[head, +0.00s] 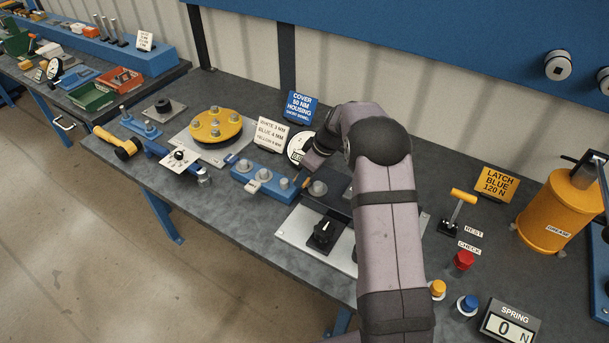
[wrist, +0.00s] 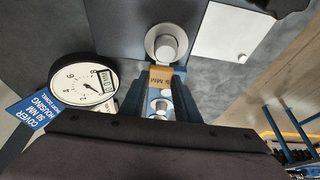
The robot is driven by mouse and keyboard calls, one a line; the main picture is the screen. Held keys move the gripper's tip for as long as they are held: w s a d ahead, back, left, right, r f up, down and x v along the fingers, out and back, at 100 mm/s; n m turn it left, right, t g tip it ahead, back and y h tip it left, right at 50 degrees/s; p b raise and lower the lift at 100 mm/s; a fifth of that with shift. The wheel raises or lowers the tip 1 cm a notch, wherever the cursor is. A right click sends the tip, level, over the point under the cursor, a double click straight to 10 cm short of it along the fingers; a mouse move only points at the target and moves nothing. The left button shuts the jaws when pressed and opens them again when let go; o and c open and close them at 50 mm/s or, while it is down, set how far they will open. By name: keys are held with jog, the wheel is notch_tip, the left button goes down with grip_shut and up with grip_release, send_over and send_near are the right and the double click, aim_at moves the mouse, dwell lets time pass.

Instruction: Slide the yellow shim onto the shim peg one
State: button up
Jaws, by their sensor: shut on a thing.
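My gripper (head: 305,181) is low over the bench, at the right end of a blue block with round metal studs (head: 262,183). In the wrist view my gripper (wrist: 161,88) is shut on a small yellow-orange shim (wrist: 161,77) with dark lettering reading about "5 MM". The shim lies close to a round metal peg (wrist: 166,43); I cannot tell if they touch. That peg also shows in the head view (head: 318,188), on a dark block. Which peg is shim peg one is not marked. The blue block's studs show between and behind the fingers in the wrist view.
A dial gauge (wrist: 85,83) and a blue housing sign (head: 299,107) stand behind my gripper. A card listing shim thicknesses (head: 270,134) is at their left. A black knob (head: 323,234) on a pale plate is in front. A yellow flange disc (head: 215,126) lies farther left.

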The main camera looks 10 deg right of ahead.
jog(key=shift+r+p, duration=0.85)
jog(key=shift+r, duration=1.3)
jog(key=shift+r, duration=0.15)
notch_tip(320, 180, up, 4)
jog(key=shift+f+p, duration=0.15)
jog(key=shift+p, duration=0.8)
jog(key=s+a+m+t+h, duration=0.1)
jog(key=s+a+m+h, duration=0.1)
jog(key=s+m, duration=0.7)
jog(key=shift+s+r+h, duration=0.3)
jog(key=shift+s+h, duration=0.3)
jog(key=shift+s, duration=3.25)
